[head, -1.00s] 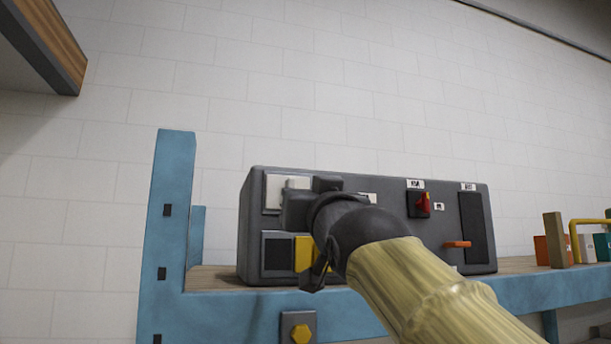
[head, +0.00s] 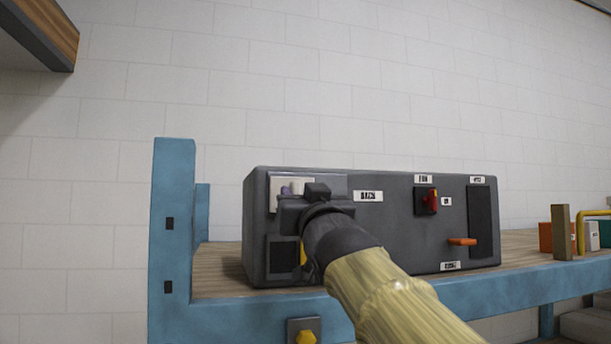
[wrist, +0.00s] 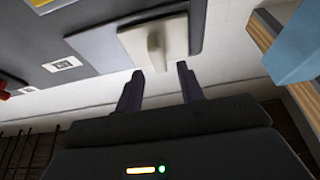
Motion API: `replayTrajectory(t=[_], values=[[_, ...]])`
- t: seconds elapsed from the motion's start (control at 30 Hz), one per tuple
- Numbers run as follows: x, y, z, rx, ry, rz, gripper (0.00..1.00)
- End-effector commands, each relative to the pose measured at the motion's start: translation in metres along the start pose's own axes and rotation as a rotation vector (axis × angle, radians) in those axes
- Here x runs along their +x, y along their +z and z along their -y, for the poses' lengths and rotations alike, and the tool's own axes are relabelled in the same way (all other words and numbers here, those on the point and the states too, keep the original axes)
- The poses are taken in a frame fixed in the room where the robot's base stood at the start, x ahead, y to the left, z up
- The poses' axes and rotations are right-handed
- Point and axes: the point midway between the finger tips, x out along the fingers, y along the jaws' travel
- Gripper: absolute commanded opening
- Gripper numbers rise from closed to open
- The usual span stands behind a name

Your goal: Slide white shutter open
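The white shutter (head: 277,189) is a pale plate at the upper left of a grey panel box (head: 400,215). My gripper (head: 296,198) is in front of it and hides its lower part. In the wrist view the white shutter (wrist: 178,38) shows a raised pale handle (wrist: 156,45). My gripper (wrist: 160,82) is open there, with two dark fingers apart and their tips near the handle's near end. Nothing shows between the fingers. Whether the tips touch the plate I cannot tell.
A dark square window (head: 283,258) and a partly hidden yellow piece are below the shutter. A red switch (head: 427,200) and an orange lever (head: 462,241) are on the right. The blue bench post (head: 172,230) stands left of the box. A wooden shelf corner (head: 50,35) hangs at upper left.

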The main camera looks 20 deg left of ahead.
Motion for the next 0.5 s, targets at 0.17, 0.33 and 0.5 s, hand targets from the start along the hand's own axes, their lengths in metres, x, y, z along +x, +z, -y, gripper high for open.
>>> replayTrajectory(t=[0.17, 0.33, 0.5], values=[[0.017, -0.004, 0.0, -0.001, 0.001, 0.001, 0.38], [0.028, -0.003, 0.0, -0.002, 0.001, 0.001, 0.38], [0.032, -0.001, 0.0, 0.001, 0.0, 0.0, 0.38]])
